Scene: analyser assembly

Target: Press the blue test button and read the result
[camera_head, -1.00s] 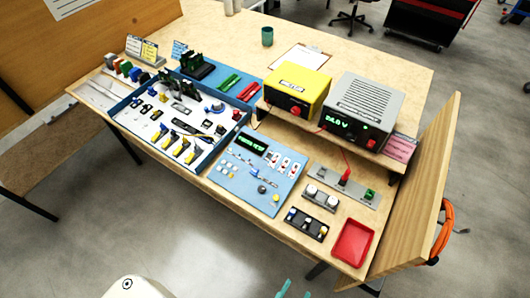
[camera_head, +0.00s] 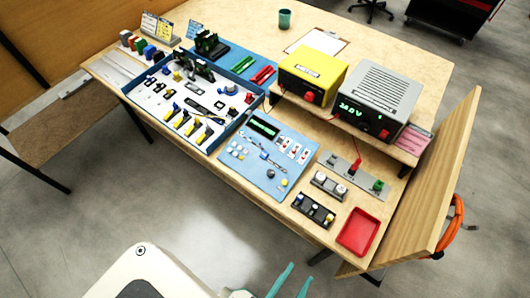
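The blue panel (camera_head: 243,178) lies on the table's front middle, with a dark display (camera_head: 263,127) at its top; any text on it is too small to read.
Left of the panel is a blue-edged tray (camera_head: 213,148) of small parts. Right are a yellow box (camera_head: 312,70), a grey power supply (camera_head: 375,98) with green digits, and a red tray (camera_head: 359,232). A wooden board (camera_head: 440,180) stands at the right edge. Floor is clear in front.

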